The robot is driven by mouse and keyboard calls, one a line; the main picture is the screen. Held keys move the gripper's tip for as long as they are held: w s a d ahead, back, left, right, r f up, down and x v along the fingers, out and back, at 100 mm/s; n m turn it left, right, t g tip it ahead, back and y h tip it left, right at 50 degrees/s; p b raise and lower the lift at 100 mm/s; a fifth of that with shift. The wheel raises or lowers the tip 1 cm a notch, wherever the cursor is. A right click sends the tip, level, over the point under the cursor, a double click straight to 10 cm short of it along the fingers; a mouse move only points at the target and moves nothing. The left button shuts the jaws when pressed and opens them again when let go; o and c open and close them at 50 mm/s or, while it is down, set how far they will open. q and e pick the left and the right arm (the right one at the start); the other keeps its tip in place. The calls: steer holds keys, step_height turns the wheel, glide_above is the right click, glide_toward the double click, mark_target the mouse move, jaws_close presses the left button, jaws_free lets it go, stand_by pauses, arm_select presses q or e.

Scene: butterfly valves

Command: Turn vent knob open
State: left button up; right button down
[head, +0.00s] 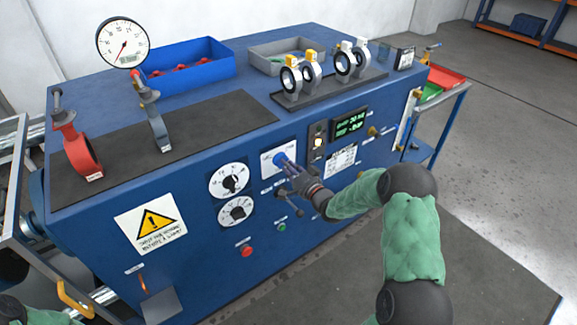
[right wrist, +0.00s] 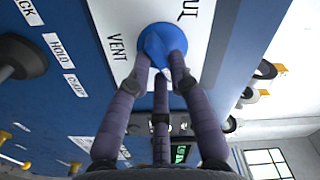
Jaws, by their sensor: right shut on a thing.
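The vent knob (head: 279,158) is a blue knob on a white plate on the blue bench's front panel. In the right wrist view the knob (right wrist: 160,42) sits beside the printed word VENT. My right gripper (head: 285,166) reaches it from the front right. Its purple fingers (right wrist: 162,62) are closed around the knob and touch its sides. The fingers hide part of the knob. My left gripper is outside the views; only a bit of my left arm shows at the bottom left of the head view.
Two white dials (head: 230,180) are left of the knob. A black lever (head: 290,198) is just below it, with a red button (head: 246,251) lower left. A lit display (head: 349,122) is to the right. A gauge (head: 123,43) and valves stand on the bench top.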

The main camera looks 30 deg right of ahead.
stand_by(0.4)
steer(key=c, duration=1.1)
jaws_free()
steer(key=s, duration=0.8)
steer(key=s+d, duration=0.1)
steer(key=s, duration=0.3)
steer(key=shift+a+f, duration=0.1)
steer(key=shift+f, duration=0.05)
